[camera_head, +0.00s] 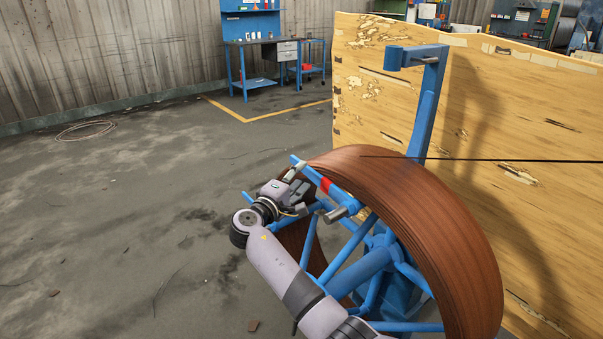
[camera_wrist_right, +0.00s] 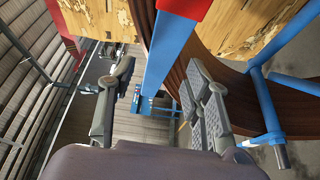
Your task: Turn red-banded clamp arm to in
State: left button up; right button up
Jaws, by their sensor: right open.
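The clamp arm is a blue bar (camera_head: 308,171) with a red band (camera_head: 326,185), at the upper left rim of the brown coil (camera_head: 425,205). In the right wrist view, the blue bar (camera_wrist_right: 170,52) runs down from the red band (camera_wrist_right: 187,7) and shows between my fingers. My right gripper (camera_head: 300,183) is open beside the bar in the head view. In its wrist view the open fingers (camera_wrist_right: 160,78) stand on either side of the bar; contact cannot be told. My left gripper is not in view.
The coil sits on a blue spoked reel (camera_head: 360,268). A blue post (camera_head: 426,105) rises behind it, before a large wooden panel (camera_head: 480,90). A dark strand (camera_head: 500,160) runs right from the coil. Floor (camera_head: 120,220) at left is mostly clear; a workbench (camera_head: 270,55) stands far back.

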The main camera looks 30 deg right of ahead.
jog(key=shift+x, duration=0.8)
jog(key=shift+c, duration=0.2)
grip_shut()
